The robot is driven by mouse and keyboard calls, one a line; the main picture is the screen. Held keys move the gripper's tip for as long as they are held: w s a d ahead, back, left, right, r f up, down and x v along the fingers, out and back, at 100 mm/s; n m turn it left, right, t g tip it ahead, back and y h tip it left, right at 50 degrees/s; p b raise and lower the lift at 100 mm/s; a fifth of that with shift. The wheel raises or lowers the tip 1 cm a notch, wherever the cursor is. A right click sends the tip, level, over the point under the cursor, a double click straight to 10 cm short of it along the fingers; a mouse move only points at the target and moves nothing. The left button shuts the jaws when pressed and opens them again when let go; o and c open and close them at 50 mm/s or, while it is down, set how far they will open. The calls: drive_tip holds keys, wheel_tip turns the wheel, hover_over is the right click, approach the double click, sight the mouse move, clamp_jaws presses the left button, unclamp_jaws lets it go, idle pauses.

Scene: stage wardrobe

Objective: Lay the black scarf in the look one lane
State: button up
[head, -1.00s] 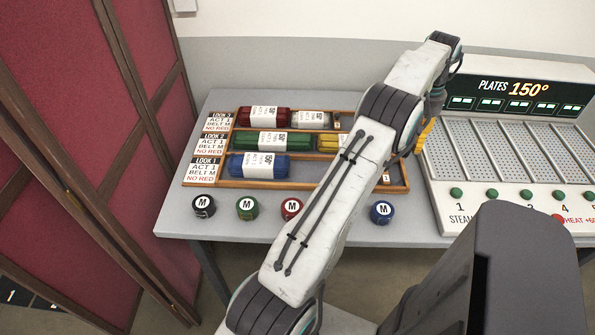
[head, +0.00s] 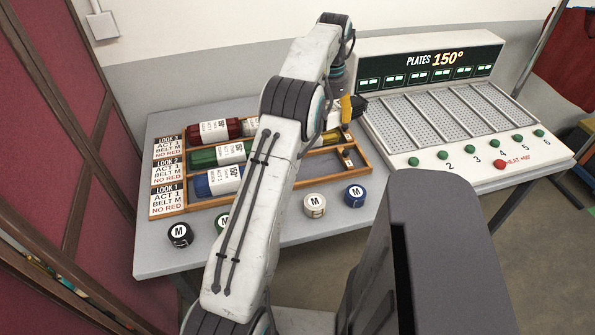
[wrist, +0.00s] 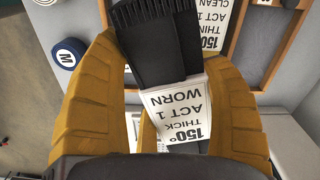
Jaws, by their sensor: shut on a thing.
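My gripper (head: 350,106) is shut on the black scarf (head: 361,104) above the right back part of the tray. In the wrist view, the black scarf (wrist: 150,40) sits between the yellow fingers, its white label reading 150°, THICK, ACT 1, WORN. The look one lane (head: 320,168) is the front lane of the wooden tray, beside the LOOK 1 card (head: 167,200). A blue scarf (head: 222,181) lies at its left. My arm hides part of this lane; bare floor shows to the right of the arm.
Round M-marked pieces (head: 315,205) line the table front. The plates machine (head: 440,110) stands right. A folding screen (head: 60,130) is at left.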

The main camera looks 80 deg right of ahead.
drive_tip(key=m, duration=0.2)
drive_tip(key=shift+w+a+m, duration=0.1)
drive_tip(key=shift+a+m, duration=0.2)
drive_tip(key=shift+m, duration=0.1)
drive_tip(key=shift+w+a+f, duration=0.15)
drive_tip(key=shift+w, duration=0.05)
drive_tip(key=w+a+f, duration=0.4)
drive_tip(key=w+a, duration=0.1)
drive_tip(key=w+a+f, duration=0.2)
drive_tip(key=w, duration=0.1)
drive_tip(key=shift+a+f, duration=0.25)
drive_tip(key=shift+a, duration=0.05)
drive_tip(key=shift+w+a+f+p, duration=0.1)
drive_tip(key=shift+f+p, duration=0.25)
drive_tip(key=shift+p, duration=0.25)
drive_tip(key=shift+f+p, duration=0.35)
drive_tip(key=shift+f, duration=1.4)
drive_tip(key=shift+f, duration=0.15)
drive_tip(key=o, duration=1.3)
drive_tip(key=shift+c, duration=0.2)
